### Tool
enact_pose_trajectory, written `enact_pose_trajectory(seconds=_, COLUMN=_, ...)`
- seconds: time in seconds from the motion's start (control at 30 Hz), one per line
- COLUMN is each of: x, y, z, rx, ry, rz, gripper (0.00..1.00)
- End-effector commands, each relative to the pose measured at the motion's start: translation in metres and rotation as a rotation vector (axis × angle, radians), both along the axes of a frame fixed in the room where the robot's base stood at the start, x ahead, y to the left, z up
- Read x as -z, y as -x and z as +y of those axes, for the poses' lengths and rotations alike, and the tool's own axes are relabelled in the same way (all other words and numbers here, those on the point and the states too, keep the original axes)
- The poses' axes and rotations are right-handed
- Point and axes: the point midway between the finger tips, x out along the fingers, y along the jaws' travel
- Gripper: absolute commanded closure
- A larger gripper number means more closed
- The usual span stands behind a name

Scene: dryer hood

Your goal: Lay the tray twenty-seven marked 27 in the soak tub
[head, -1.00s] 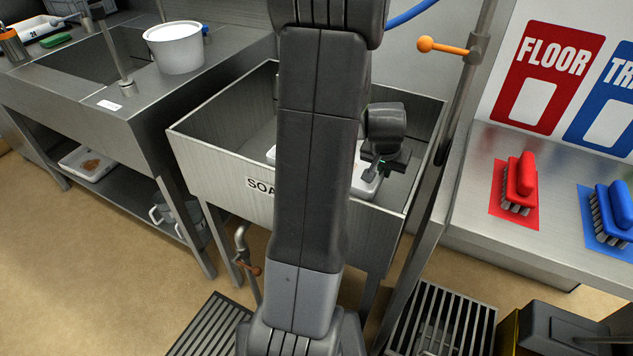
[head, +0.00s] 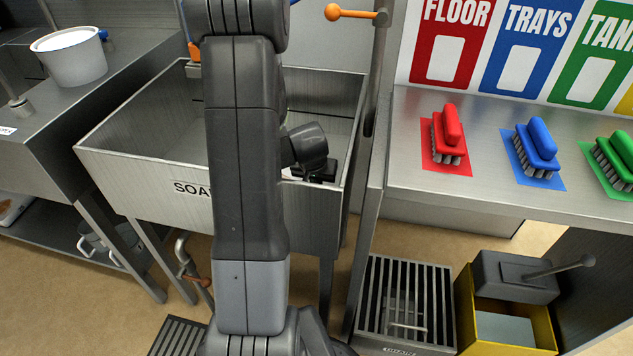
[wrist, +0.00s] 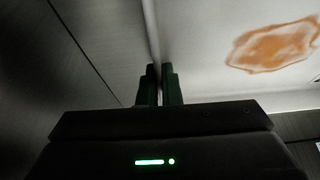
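The soak tub (head: 140,170) is a deep steel basin with a partly hidden "SOA…" label on its front. My gripper (head: 318,175) is down inside the tub's right part, mostly hidden by the front wall and my arm. In the wrist view, its two dark fingers (wrist: 159,85) sit close together, one on each side of a thin rim of a pale tray (wrist: 200,75). The tray has an orange-brown stain on its surface. No number can be read on it. In the head view only a small pale sliver shows beside my arm.
A post with an orange-knobbed lever (head: 350,13) stands at the tub's right edge. A white pot (head: 70,57) is on the left counter. Red (head: 448,135), blue (head: 538,145) and green brushes lie on the right counter. A yellow bin (head: 505,325) and floor grates stand below.

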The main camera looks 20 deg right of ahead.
Motion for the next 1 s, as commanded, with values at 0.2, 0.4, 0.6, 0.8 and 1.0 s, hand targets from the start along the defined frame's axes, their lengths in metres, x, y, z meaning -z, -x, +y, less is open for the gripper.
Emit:
enact_pose_trajectory(seconds=0.2, x=0.003, y=-0.001, z=0.000, rx=0.000, ry=0.001, rz=-0.002, gripper=1.00)
enact_pose_trajectory(seconds=0.4, x=0.002, y=0.000, z=0.000, rx=-0.001, ry=0.000, rz=0.000, gripper=0.74)
enact_pose_trajectory(seconds=0.6, x=0.001, y=0.000, z=0.000, rx=-0.001, ry=0.000, rz=0.000, gripper=0.74)
enact_pose_trajectory(seconds=0.8, x=-0.017, y=0.004, z=0.003, rx=-0.002, ry=0.002, rz=-0.001, gripper=0.74)
enact_pose_trajectory(seconds=1.0, x=-0.048, y=0.014, z=0.010, rx=-0.001, ry=0.003, rz=-0.003, gripper=0.74)
